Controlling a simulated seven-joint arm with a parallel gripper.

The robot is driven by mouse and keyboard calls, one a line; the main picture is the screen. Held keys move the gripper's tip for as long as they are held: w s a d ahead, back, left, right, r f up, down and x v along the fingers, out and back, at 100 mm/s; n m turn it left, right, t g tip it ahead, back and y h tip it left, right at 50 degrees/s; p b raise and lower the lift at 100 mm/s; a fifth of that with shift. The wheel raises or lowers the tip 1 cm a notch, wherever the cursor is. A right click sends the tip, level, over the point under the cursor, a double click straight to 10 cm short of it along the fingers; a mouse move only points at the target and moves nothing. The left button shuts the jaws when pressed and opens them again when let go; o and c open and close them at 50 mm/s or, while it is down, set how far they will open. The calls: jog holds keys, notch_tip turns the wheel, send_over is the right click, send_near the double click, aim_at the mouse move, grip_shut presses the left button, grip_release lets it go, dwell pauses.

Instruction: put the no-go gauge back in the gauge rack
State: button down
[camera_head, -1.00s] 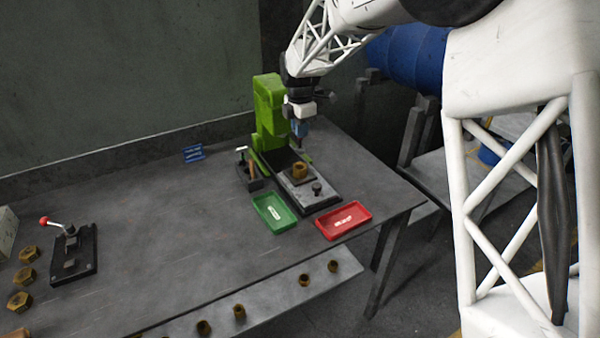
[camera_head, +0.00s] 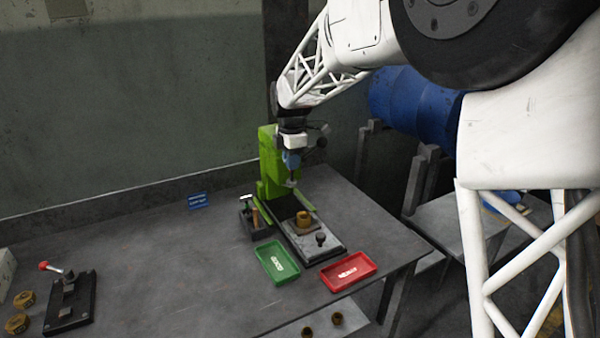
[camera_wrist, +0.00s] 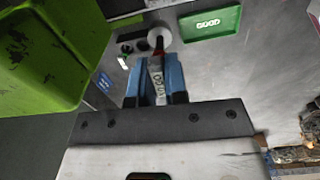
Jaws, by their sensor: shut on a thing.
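My gripper (camera_head: 291,160) has blue fingers and is shut on the no-go gauge (camera_head: 292,181), in front of the green press and above its bed. In the wrist view, the gauge (camera_wrist: 157,75) lies between the fingers (camera_wrist: 158,88), with a labelled handle, a red band and a round grey end pointing away from the gripper. The gauge rack (camera_head: 263,234) is a small dark block left of the press bed. A gauge with an orange-brown part and a pale-topped item stand at the rack. The rack (camera_wrist: 128,47) is partly visible beyond the fingers in the wrist view.
The green press (camera_head: 270,165) stands close behind my gripper. A brass bushing (camera_head: 304,218) sits on its bed. A green tray (camera_head: 270,270) and a red tray (camera_head: 335,279) lie in front. The bench's left middle is clear.

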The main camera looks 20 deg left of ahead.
jog(key=s+a+f, duration=0.2)
jog(key=a+f, duration=0.7)
jog(key=a, duration=0.4)
jog(key=shift+n, duration=0.3)
jog(key=shift+a, duration=0.1)
jog(key=shift+f, duration=0.25)
jog(key=shift+f, duration=1.8)
jog(key=shift+f, duration=1.85)
dwell(0.7)
jog(key=c, duration=1.1)
grip_release()
jog(key=shift+r, duration=0.15)
jog(key=shift+r, duration=3.35)
